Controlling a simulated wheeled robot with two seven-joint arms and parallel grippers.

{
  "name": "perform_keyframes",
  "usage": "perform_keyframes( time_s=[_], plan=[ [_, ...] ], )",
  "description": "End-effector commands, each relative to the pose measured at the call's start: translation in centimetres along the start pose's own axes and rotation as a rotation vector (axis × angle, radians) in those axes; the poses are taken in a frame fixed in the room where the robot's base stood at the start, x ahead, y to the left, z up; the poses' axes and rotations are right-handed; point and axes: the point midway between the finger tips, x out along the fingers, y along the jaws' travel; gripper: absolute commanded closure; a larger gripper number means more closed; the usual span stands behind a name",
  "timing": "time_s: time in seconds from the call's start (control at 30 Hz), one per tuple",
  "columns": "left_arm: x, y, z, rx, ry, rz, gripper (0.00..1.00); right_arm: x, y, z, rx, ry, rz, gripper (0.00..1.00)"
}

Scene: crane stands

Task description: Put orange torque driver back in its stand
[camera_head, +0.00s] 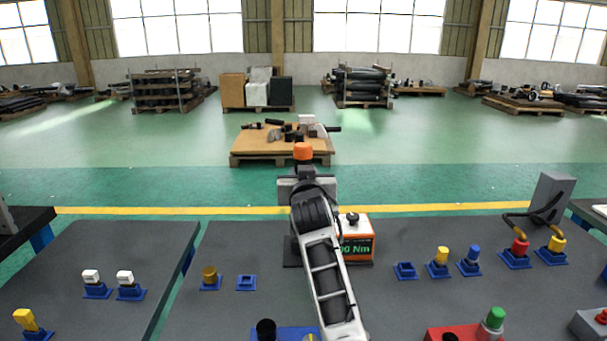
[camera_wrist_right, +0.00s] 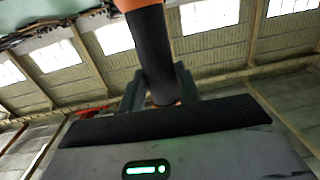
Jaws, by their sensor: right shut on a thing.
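The orange torque driver (camera_head: 303,151) shows its orange top above my right gripper (camera_head: 304,174) in the head view. In the right wrist view its dark shaft (camera_wrist_right: 153,50) stands between the fingers of my right gripper (camera_wrist_right: 160,92), with orange at the upper picture edge. The right gripper is shut on it. My right arm reaches up the middle of the head view and hides much behind it. A dark flat base (camera_head: 291,254) shows partly behind the arm; I cannot tell whether it is the driver's stand. My left gripper is not in view.
An orange and white box with a green "Nm" display (camera_head: 357,247) stands just right of my arm. Blue sockets with yellow and blue plugs (camera_head: 439,263) are farther right. An empty blue socket (camera_head: 246,283) is left. The grey tabletop (camera_head: 240,240) is clear at back left.

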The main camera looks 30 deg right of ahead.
Motion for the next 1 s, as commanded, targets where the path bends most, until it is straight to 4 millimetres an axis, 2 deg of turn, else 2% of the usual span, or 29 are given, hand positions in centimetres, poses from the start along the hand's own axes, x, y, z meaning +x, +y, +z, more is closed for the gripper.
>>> perform_keyframes(
  time_s=[0.47, 0.5, 0.6, 0.77, 0.8, 1.0],
  plan=[
    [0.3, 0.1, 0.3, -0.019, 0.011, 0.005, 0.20, 0.1, 0.0, 1.3, 0.001, 0.012, -0.001, 1.00],
    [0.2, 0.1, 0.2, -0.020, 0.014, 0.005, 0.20, 0.1, 0.0, 1.3, 0.001, 0.013, -0.001, 0.65],
    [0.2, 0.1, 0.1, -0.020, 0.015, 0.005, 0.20, 0.1, 0.0, 1.2, 0.001, 0.011, -0.001, 0.42],
    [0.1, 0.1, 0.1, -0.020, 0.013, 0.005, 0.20, 0.1, 0.0, 1.4, 0.000, 0.006, 0.000, 0.42],
    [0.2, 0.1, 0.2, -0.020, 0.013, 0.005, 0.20, 0.1, 0.0, 2.0, -0.001, -0.008, 0.000, 0.42],
    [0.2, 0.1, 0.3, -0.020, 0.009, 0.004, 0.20, 0.1, 0.0, 1.9, 0.000, -0.005, 0.000, 0.42]
  ],
)
